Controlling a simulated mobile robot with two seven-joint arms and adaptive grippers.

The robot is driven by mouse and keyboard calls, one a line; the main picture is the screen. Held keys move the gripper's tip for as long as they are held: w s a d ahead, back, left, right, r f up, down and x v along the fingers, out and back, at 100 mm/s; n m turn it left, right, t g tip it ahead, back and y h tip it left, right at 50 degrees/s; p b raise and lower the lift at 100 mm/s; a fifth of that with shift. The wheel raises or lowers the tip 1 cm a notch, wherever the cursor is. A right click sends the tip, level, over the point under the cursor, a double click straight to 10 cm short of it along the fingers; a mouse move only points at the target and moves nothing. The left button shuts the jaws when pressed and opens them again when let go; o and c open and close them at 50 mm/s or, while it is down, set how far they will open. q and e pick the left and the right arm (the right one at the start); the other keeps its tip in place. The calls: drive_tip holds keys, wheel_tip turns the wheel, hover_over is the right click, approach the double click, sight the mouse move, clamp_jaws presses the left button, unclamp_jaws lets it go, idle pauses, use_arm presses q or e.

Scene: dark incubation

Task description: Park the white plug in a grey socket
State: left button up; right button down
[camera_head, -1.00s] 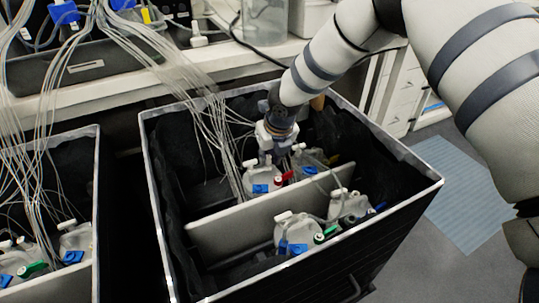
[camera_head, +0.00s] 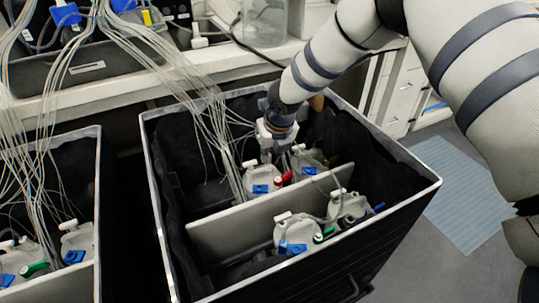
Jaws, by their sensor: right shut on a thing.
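My right gripper (camera_head: 277,150) reaches down into the middle black bin, behind its pale divider, above clear bottles with white caps. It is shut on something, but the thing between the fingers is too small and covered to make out. A white plug (camera_head: 198,42) shows at the back, upright at the black equipment on the bench. I cannot tell whether it is the task's plug. No grey socket can be made out clearly. My left gripper is not in view.
Another bin (camera_head: 97,215) stands left. A blue floor mat (camera_head: 465,200) lies right.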

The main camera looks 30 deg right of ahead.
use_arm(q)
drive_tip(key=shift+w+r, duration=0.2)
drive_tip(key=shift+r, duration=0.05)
use_arm(e)
drive_tip(key=shift+r, duration=0.65)
